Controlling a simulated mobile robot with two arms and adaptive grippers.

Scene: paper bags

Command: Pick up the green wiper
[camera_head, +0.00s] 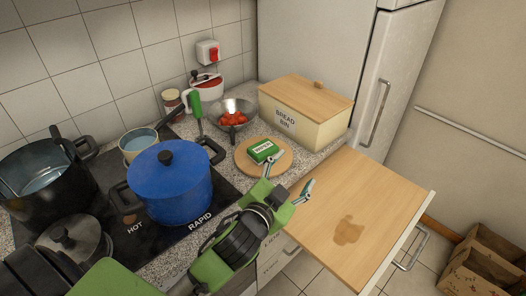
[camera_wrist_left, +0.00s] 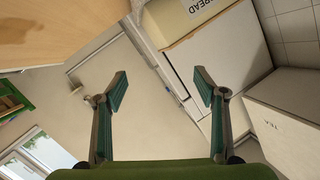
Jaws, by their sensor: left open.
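A green packet with a white label (camera_head: 264,150), which looks like the green wiper, lies on a round wooden board (camera_head: 243,162) on the counter. My left gripper (camera_head: 292,172) is open, its fingers apart, in front of and to the right of the packet in the head view. Nothing shows between its fingers. In the left wrist view my open left gripper (camera_wrist_left: 162,92) faces the room, and I cannot make out the packet there. My right gripper is not in view.
A blue pot (camera_head: 170,190) sits on the hob. A wooden board (camera_head: 375,205) is at the right. Brown paper bags (camera_head: 485,262) are on the floor.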

